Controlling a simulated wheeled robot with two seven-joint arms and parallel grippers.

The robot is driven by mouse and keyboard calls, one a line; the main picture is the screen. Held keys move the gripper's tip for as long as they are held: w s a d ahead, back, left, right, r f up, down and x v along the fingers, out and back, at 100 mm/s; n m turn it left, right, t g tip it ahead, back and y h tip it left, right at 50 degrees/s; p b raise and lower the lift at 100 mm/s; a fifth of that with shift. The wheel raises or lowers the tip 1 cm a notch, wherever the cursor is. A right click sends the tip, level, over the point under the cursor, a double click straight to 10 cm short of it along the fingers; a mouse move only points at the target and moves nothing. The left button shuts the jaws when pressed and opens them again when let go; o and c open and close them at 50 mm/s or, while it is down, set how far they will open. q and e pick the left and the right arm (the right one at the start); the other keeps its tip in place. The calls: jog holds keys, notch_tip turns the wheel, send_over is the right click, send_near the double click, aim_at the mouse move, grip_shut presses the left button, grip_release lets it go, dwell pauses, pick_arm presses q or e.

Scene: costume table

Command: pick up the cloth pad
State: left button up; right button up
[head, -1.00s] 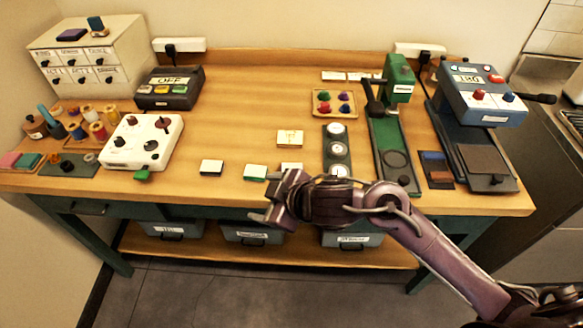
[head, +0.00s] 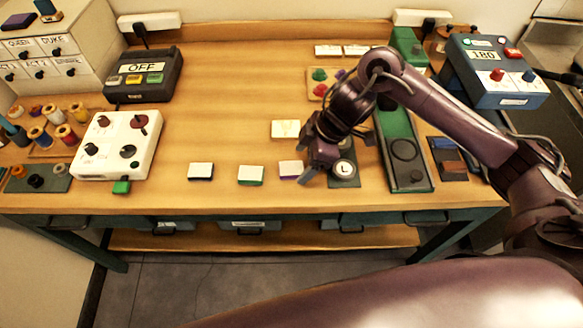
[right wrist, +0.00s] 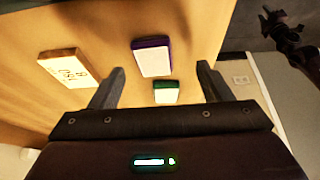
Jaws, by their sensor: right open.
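Several small white-topped pads lie on the wooden table, and I cannot tell for certain which is the cloth pad. One has a purple edge (head: 290,169), one a green edge (head: 250,175) and one a dark edge (head: 200,171). My right gripper (head: 314,174) is open and empty, just right of the purple-edged pad in the head view. In the right wrist view, the purple-edged pad (right wrist: 151,58) and the green-edged pad (right wrist: 166,92) show between the spread fingers, apart from them. My left gripper is not in view.
A cream printed block (head: 285,128) lies behind the pads; it shows in the right wrist view (right wrist: 68,68). A dark strip with round dials (head: 344,170) and a green press (head: 405,155) are to the right. A white knob box (head: 117,145) is left. The table's middle is clear.

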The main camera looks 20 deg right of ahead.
aim_at(292, 168)
jog(key=f, duration=0.1)
jog(key=w+a+f, duration=0.1)
jog(key=shift+w+a+f+p, duration=0.15)
jog(key=shift+w+f+p, duration=0.05)
jog(key=shift+f+p, duration=0.1)
jog(key=shift+a+f, duration=0.2)
jog(key=shift+f, duration=0.3)
jog(key=c, duration=1.1)
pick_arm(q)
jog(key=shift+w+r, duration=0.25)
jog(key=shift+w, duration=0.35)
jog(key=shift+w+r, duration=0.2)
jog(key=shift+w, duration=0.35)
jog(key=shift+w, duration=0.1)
pick_arm(e)
jog(key=shift+r, duration=0.1)
